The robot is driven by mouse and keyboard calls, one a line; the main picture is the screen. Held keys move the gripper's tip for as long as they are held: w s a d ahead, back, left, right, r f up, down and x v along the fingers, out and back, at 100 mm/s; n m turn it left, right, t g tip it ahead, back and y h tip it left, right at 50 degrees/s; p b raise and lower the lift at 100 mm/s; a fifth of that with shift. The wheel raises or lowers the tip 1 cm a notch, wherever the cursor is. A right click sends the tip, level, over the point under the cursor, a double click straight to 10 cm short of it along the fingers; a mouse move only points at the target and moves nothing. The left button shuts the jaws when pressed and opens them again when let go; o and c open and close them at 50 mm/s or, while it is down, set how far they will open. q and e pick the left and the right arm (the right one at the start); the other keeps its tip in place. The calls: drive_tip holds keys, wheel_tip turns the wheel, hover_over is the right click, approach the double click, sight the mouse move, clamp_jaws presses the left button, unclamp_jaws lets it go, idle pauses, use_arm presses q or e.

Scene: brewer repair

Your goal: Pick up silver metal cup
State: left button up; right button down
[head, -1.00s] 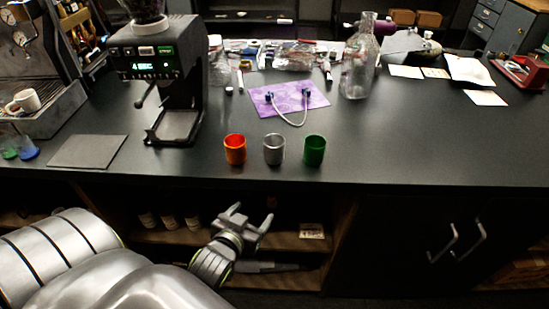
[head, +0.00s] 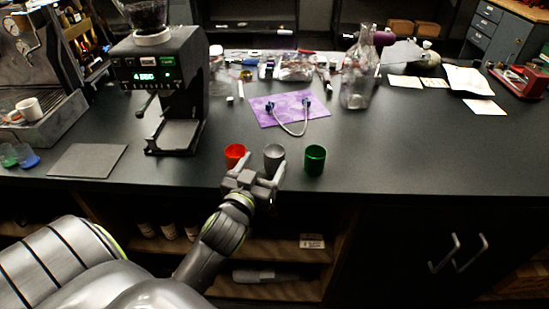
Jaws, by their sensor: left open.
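The silver metal cup (head: 274,155) stands upright on the black counter, the middle one of a row of three. An orange-red cup (head: 235,153) stands to its left and a green cup (head: 314,160) to its right. My left gripper (head: 262,166) is open at the counter's front edge, just in front of the orange-red and silver cups. Its fingers point at the row and overlap the lower parts of these two cups in the picture. I cannot tell whether a finger touches either cup. My right gripper is not in view.
A black grinder (head: 160,85) stands behind and left of the cups. A purple mat (head: 285,108) with a looped tube lies behind them, and a glass bottle (head: 357,85) stands farther back. A grey mat (head: 88,160) lies at left. The counter right of the green cup is clear.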

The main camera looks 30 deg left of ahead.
sight(278, 145)
use_arm(q)
drive_tip(key=x, duration=0.4)
drive_tip(key=p+x, duration=0.1)
drive_tip(key=x, duration=0.2)
drive_tip(key=shift+w+d+r+p, duration=0.15)
drive_tip(key=shift+w+d+p, duration=0.15)
drive_tip(key=shift+d+p, duration=0.05)
drive_tip(key=shift+w+a, duration=0.1)
drive_tip(key=shift+w, duration=0.25)
drive_tip(key=shift+s, duration=0.1)
